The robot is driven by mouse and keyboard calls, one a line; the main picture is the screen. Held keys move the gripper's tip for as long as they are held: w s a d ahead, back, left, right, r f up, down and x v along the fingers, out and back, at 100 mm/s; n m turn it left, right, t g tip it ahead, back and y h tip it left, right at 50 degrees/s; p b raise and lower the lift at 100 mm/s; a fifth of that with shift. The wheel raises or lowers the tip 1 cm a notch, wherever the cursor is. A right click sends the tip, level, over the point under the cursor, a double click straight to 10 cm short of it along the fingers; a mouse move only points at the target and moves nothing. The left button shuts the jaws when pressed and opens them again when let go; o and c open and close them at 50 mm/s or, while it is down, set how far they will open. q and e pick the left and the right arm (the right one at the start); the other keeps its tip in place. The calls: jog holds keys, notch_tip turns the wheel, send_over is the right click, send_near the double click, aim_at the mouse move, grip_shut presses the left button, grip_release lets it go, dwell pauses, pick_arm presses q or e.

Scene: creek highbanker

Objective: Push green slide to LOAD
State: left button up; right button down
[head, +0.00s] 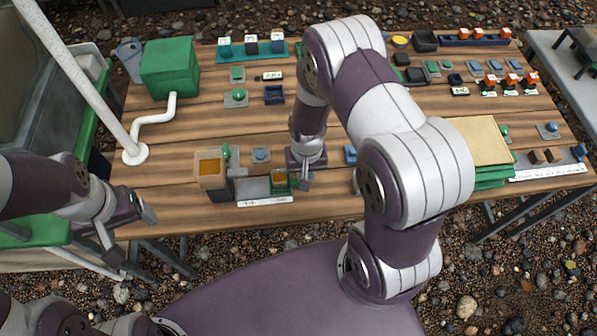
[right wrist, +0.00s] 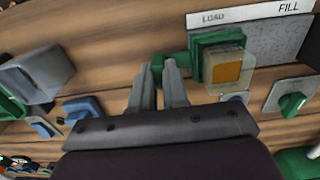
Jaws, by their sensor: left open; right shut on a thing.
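The green slide (head: 280,187) sits at the right end of a grey track (head: 252,189) with a white label strip (head: 264,201) along the table's front. In the right wrist view the slide (right wrist: 208,46) lies beside the word LOAD, with FILL at the strip's other end. A clear cup with orange contents (right wrist: 226,71) sits on the slide. My right gripper (right wrist: 168,62) is shut on the slide's green handle (right wrist: 157,68); in the head view this gripper (head: 304,181) is just right of the slide. My left gripper (head: 130,236) is open and empty by the table's front left edge.
A clear hopper with orange contents (head: 209,168) stands left of the track. A white bent pipe (head: 152,122) and a green box (head: 170,68) are at the back left. Small knobs and blocks crowd the right side. Bare planks (head: 160,187) lie at the front left.

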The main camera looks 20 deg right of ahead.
jog(key=c, duration=1.2)
grip_release()
jog(key=shift+d+r, duration=0.1)
jog(key=shift+d, duration=0.05)
jog(key=shift+o, duration=0.4)
jog(key=shift+d, duration=0.15)
jog(key=shift+r, duration=0.15)
pick_arm(q)
jog(key=shift+d+r+p, duration=0.2)
jog(key=shift+r+p, duration=0.2)
jog(key=shift+r, duration=0.1)
pick_arm(e)
notch_tip(320, 180, up, 12)
jog(key=shift+r, duration=0.15)
pick_arm(q)
jog(key=shift+r+p, duration=0.3)
jog(key=shift+p, duration=0.05)
pick_arm(e)
jog(key=s+a+r+n+t, duration=0.1)
jog(key=s+r+n, duration=0.2)
jog(key=s+r, duration=0.3)
notch_tip(320, 180, up, 2)
jog(key=shift+s+a+r, duration=0.15)
jog(key=shift+s+a, duration=0.1)
